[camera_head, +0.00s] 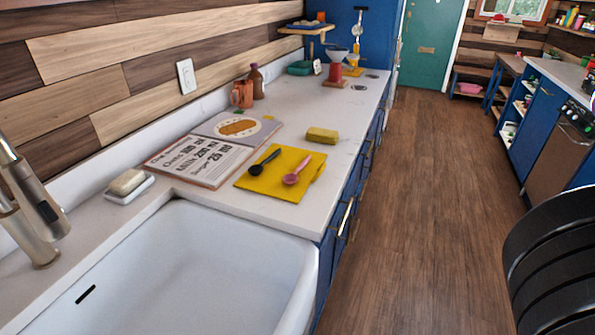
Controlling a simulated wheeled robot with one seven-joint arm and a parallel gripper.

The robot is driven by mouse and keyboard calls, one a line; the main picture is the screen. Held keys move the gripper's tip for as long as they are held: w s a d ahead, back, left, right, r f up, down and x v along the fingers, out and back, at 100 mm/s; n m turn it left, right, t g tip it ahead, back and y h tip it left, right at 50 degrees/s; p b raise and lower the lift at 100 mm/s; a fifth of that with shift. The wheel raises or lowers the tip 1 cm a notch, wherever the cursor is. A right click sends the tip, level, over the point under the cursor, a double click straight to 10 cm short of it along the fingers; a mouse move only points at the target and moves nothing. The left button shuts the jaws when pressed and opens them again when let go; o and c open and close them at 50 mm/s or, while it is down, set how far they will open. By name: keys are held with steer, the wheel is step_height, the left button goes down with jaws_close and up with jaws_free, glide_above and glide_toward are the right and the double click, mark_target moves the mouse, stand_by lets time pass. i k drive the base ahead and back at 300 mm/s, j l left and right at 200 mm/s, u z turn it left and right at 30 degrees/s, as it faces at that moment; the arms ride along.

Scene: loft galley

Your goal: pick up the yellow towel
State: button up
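My gripper is not in view.
An open recipe book (205,160) lies left of the towel. The white sink (190,270) is in front, with a tap (30,215) and a soap dish (130,190) at left. A black slatted thing (555,265) stands at lower right. The wooden floor (420,190) between is clear.

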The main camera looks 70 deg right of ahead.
mark_target(317, 135)
steer(key=l+z, duration=0.1)
steer(key=z, duration=1.4)
